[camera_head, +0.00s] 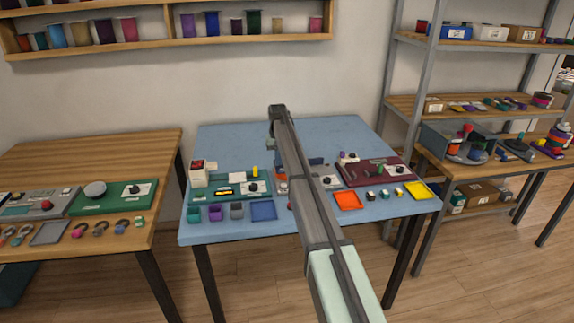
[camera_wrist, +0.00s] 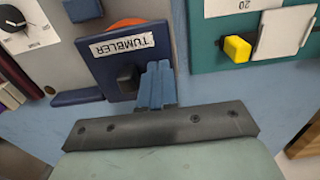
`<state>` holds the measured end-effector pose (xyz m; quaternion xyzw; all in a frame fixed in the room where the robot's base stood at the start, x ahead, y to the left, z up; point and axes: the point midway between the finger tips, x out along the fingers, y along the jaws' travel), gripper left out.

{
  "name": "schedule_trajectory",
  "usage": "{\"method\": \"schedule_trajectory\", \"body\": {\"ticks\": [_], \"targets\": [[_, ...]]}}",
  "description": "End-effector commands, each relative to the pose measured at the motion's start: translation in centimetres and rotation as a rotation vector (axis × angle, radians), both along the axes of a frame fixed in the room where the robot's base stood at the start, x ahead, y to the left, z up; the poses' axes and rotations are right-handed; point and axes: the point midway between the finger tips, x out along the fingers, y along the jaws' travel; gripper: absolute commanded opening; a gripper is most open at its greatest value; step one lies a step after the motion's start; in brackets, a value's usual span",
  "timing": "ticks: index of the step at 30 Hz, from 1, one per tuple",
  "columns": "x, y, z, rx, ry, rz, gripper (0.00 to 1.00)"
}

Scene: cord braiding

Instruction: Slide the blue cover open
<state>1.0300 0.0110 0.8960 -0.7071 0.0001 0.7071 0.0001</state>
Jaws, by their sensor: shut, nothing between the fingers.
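The blue cover (camera_wrist: 104,72) is a dark blue panel with a white label reading TUMBLER and a black grip block (camera_wrist: 128,78) near its lower edge. Part of an orange round thing (camera_wrist: 126,23) shows at the cover's top edge. My gripper (camera_wrist: 158,68) has its blue-grey fingers together, with nothing between them. The fingers are just right of the black block in the wrist view; I cannot tell whether they touch it or the cover. In the head view my arm hides the middle of the table, and I cannot make out the cover or my fingertips there.
A teal panel (camera_wrist: 205,55) with a yellow knob (camera_wrist: 237,47) lies right of the cover in the wrist view. A grey panel with a black dial (camera_wrist: 15,17) lies left. In the head view the blue table (camera_head: 225,140) has free room at the back and holds a maroon panel (camera_head: 374,173) at right.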

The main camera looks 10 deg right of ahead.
Motion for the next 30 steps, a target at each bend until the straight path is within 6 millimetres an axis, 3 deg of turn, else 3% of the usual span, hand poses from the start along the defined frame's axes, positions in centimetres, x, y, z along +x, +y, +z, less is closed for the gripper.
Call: {"method": "schedule_trajectory", "body": {"ticks": [30], "targets": [[0.0, -2.5, 0.0, -0.001, 0.000, 0.000, 0.00]]}}
